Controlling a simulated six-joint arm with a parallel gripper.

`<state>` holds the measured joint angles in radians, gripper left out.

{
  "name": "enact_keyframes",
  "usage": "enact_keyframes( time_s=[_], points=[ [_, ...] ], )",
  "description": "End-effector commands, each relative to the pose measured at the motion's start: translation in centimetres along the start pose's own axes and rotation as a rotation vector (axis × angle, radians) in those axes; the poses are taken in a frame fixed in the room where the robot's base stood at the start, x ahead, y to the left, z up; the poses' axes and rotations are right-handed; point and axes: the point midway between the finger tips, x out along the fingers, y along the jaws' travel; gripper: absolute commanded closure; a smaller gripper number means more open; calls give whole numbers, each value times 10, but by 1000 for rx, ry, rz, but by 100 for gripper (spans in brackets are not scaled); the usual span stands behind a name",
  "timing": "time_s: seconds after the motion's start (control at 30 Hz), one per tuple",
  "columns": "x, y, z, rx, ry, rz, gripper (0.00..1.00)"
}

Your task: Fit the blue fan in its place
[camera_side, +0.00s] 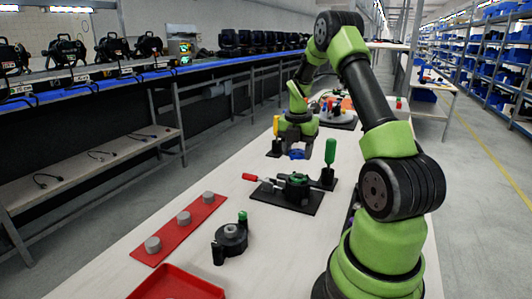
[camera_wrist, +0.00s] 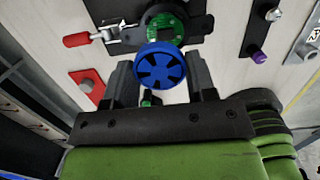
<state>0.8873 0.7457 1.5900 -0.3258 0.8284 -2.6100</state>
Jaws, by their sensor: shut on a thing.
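The blue fan (camera_wrist: 160,66) is a round bladed disc between the fingers of my gripper (camera_wrist: 160,84) in the wrist view. My gripper (camera_side: 307,148) is shut on it, and the fan (camera_side: 297,154) hangs above the table in the side view. Just in front and below is a fixture with a green round part (camera_side: 297,181) on a black base plate (camera_side: 300,204), with a red-handled clamp (camera_side: 252,178) at its left. The green part (camera_wrist: 165,20) shows beyond the fan in the wrist view, partly hidden by it. Whether the fan touches anything is unclear.
A black round housing (camera_side: 231,238) with a green knob stands nearer the camera. A red strip (camera_side: 167,232) bears grey cylinders, and a red tray (camera_side: 175,285) lies at the front. A green-handled tool (camera_side: 330,150) stands upright right of the fan. Bare table lies left of the fixture.

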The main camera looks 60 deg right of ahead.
Motion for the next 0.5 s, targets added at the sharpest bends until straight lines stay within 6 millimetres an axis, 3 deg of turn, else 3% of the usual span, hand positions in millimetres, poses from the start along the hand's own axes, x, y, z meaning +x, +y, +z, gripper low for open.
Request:
enact_keyframes(
  time_s=[0.17,0.5],
  points=[
    [6,-7,2,18,0,-3,72],
    [37,-6,-2,16,1,-3,72]
  ],
)
